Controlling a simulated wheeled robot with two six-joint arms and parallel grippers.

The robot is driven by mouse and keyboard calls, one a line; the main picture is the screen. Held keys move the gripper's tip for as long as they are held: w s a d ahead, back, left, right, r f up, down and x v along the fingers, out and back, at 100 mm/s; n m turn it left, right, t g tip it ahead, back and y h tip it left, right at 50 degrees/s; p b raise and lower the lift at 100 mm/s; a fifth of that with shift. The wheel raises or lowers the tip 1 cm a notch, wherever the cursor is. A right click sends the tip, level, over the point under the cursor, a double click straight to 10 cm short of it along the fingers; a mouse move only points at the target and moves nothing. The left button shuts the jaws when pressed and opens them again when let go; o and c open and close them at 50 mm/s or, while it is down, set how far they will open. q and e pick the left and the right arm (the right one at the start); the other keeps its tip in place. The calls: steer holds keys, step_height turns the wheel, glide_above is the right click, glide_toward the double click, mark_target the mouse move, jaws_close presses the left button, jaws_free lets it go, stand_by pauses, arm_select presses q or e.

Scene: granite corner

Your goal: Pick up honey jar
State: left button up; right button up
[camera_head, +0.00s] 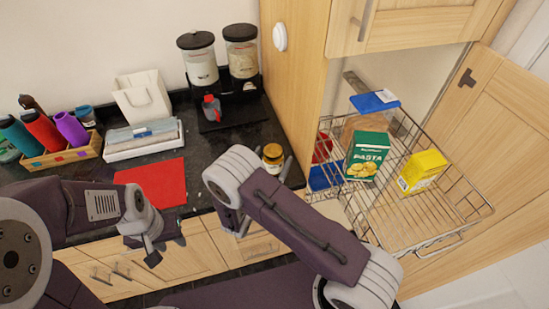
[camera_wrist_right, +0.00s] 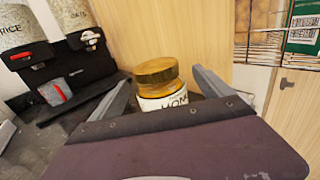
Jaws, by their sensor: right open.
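The honey jar (camera_head: 272,154) has a gold lid and stands on the dark worktop beside the wooden cabinet side. In the right wrist view the jar (camera_wrist_right: 158,84) shows its gold lid and part of a white label; its lower part is hidden behind my gripper body. My right gripper (camera_wrist_right: 162,90) is open, with one finger on each side of the jar. I cannot tell whether either finger touches it. In the head view my right arm hides most of this gripper. My left gripper (camera_head: 153,254) hangs low in front of the drawers, away from the jar; its jaw state is unclear.
Behind the jar are a black stand (camera_wrist_right: 70,75) with a grey and red cup (camera_head: 211,107) and two canisters (camera_head: 200,60). A red mat (camera_head: 155,183) lies to the left. On the right, a wire pull-out basket (camera_head: 440,215) holds a pasta box (camera_head: 367,155) and a yellow box (camera_head: 422,170).

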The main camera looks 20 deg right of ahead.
mark_target(277, 148)
steer(key=x, duration=0.1)
steer(key=p+x, duration=0.1)
steer(key=x, duration=0.1)
steer(key=shift+w+d+r, duration=0.15)
steer(key=shift+w+r, duration=0.05)
steer(key=shift+w, duration=0.05)
steer(key=shift+w+d, duration=0.2)
steer(key=shift+w+d+f, duration=0.15)
steer(key=shift+w+f, duration=0.05)
steer(key=shift+s, duration=0.1)
steer(key=c, duration=1.3)
steer(key=shift+r, duration=0.1)
jaws_close()
step_height(277, 148, up, 10)
